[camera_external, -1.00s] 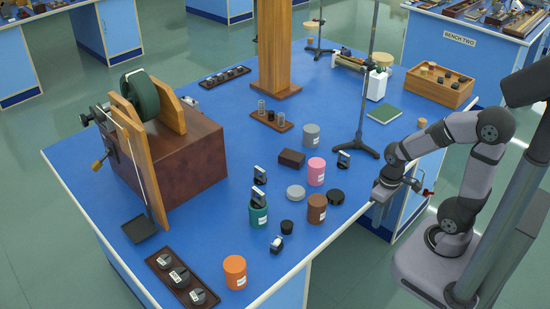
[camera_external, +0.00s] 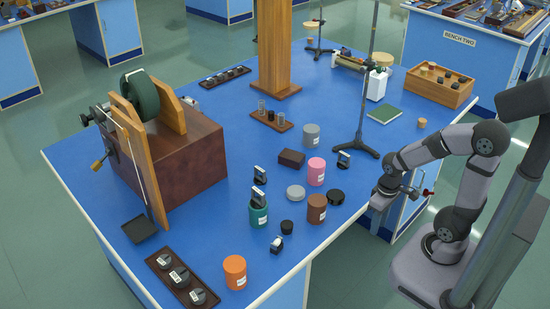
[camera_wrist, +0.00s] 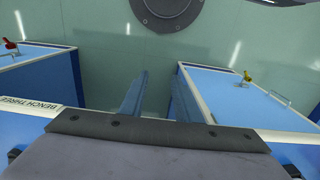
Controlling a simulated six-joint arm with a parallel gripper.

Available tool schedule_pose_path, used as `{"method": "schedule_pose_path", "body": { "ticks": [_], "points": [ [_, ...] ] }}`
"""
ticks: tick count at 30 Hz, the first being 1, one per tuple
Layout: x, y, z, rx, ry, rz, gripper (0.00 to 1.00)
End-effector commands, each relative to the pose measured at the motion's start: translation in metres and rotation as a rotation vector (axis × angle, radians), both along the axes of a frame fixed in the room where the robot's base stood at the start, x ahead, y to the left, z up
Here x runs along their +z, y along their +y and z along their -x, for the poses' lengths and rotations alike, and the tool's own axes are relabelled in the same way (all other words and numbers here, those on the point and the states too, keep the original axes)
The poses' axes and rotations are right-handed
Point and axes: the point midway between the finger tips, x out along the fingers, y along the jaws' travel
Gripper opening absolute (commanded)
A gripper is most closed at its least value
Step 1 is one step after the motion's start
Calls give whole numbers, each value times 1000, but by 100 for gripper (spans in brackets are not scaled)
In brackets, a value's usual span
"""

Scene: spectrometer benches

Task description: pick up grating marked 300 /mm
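Several small dark pieces with pale plates could be gratings; no 300 /mm marking is legible. One (camera_external: 260,173) stands on the blue bench, another (camera_external: 344,159) is right of the pink jar, and a third (camera_external: 259,197) is at the top of the green jar (camera_external: 259,214). A small black piece with a white top (camera_external: 277,244) is in front of that jar. My gripper (camera_external: 382,200) is at the bench's right edge, apart from all these. In the wrist view my gripper's two fingers (camera_wrist: 162,75) are spread with nothing between them.
Pink (camera_external: 316,172), brown (camera_external: 317,208), grey (camera_external: 311,135) and orange (camera_external: 235,272) jars crowd the bench. A tall rod stand (camera_external: 360,148) rises behind my gripper. A wooden instrument (camera_external: 180,160) fills the left.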

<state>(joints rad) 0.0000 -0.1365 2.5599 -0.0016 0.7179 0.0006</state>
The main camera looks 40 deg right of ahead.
Motion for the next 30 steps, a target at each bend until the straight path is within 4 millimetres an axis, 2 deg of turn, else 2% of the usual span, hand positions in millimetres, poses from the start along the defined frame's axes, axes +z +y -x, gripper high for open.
{"method": "schedule_pose_path", "body": {
  "ticks": [22, 26, 30],
  "points": [
    [1, 0, 0, -2, -2, 0, 33],
    [10, -4, -7, -25, -28, 5, 33],
    [33, -15, -27, -89, -106, 18, 33]
  ]
}}
